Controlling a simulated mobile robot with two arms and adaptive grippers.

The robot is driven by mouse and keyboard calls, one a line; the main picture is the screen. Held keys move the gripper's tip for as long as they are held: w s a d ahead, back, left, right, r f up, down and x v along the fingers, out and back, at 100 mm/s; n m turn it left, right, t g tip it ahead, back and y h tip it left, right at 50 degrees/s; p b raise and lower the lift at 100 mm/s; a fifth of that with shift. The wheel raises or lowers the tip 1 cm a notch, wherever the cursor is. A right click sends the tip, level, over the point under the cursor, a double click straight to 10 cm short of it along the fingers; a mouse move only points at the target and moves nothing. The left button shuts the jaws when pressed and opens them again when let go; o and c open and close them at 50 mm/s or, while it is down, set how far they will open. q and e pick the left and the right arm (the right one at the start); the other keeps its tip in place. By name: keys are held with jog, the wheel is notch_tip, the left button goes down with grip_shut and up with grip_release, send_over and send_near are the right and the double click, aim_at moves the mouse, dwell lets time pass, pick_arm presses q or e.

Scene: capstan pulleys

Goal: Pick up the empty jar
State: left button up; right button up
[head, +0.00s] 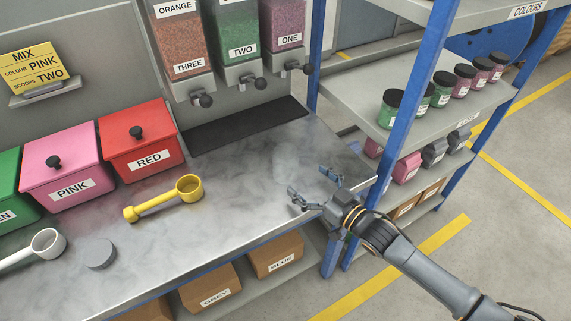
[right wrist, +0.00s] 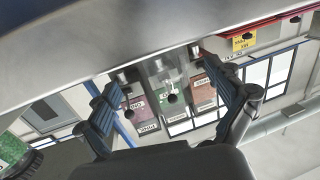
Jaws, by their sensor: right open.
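I cannot make out an empty jar in either view. My right gripper (head: 308,181) is open, with nothing visible between its fingers, over the right end of the metal worktop (head: 240,215). Its spread fingers also show in the right wrist view (right wrist: 160,78), with the dispensers beyond them. Several dark-lidded jars with green or pink contents, such as a green jar (head: 388,110), stand on the shelf at the right. A grey round disc (head: 100,254) lies on the worktop at the left. My left gripper is not in view.
A yellow scoop (head: 163,198) and a white scoop (head: 42,246) lie on the worktop. Pink (head: 65,178) and red bins (head: 140,142) stand behind them. Dispensers (head: 181,45) hang above a dark mat (head: 245,127). A blue shelf post (head: 390,140) rises beyond my right gripper.

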aim_at(295, 173)
jog(key=x, duration=0.5)
jog(key=shift+a+f+p, duration=0.2)
jog(key=shift+a+p, duration=0.15)
jog(key=shift+a, duration=0.15)
jog(key=c, duration=1.2)
jog(key=shift+c, duration=0.2)
jog(key=shift+r, duration=0.1)
